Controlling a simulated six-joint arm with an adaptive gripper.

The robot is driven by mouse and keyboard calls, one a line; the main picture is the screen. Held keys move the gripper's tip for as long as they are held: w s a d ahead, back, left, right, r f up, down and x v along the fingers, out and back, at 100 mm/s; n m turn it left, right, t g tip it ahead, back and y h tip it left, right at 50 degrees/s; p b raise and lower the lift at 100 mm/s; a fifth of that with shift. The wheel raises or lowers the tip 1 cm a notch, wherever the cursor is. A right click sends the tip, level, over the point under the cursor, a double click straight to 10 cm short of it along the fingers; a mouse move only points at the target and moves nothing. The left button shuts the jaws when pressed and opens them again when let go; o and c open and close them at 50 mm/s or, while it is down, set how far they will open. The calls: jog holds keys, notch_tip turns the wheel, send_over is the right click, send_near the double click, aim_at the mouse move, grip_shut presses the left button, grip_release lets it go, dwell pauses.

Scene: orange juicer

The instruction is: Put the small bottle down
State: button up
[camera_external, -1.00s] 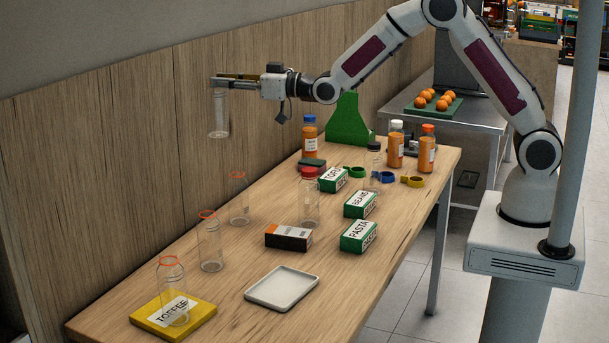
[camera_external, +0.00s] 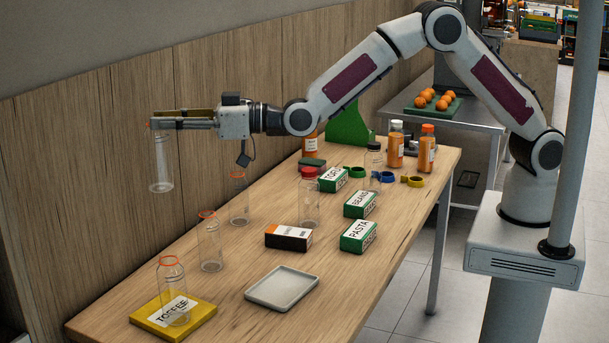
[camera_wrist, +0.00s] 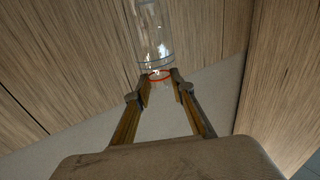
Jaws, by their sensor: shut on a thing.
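My gripper (camera_external: 163,122) is shut on a small clear bottle (camera_external: 161,170), near its top, at the left of the external view. The bottle hangs upright in the air, in front of the wood wall panel. In the wrist view the bottle (camera_wrist: 153,35) shows beyond the two fingertips (camera_wrist: 160,88), with an orange-red ring (camera_wrist: 159,76) at its neck. It looks empty.
Clear bottles with orange rings stand on the table (camera_external: 120,300): one (camera_external: 239,200), another (camera_external: 210,243), and one (camera_external: 172,290) on the yellow TOFFEE box (camera_external: 203,315). A white tray (camera_external: 282,288), dark box (camera_external: 288,238) and red-capped bottle (camera_external: 309,200) stand rightward.

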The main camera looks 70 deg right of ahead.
aim_at(161, 159)
jog(key=shift+n+g+y, duration=0.3)
jog(key=shift+n+y, duration=0.1)
jog(key=shift+y, duration=0.2)
jog(key=s+a+f, duration=0.1)
jog(key=a, duration=0.1)
jog(key=s+a+f, duration=0.1)
jog(key=a, duration=0.1)
jog(key=s+a+f, duration=0.1)
jog(key=a+f, duration=0.1)
jog(key=a, duration=0.1)
jog(key=shift+s+f, duration=0.1)
jog(key=shift+s, duration=0.2)
jog(key=shift+f, duration=0.5)
notch_tip(161, 159, down, 14)
jog(key=shift+f, duration=0.1)
jog(key=shift+f, duration=2)
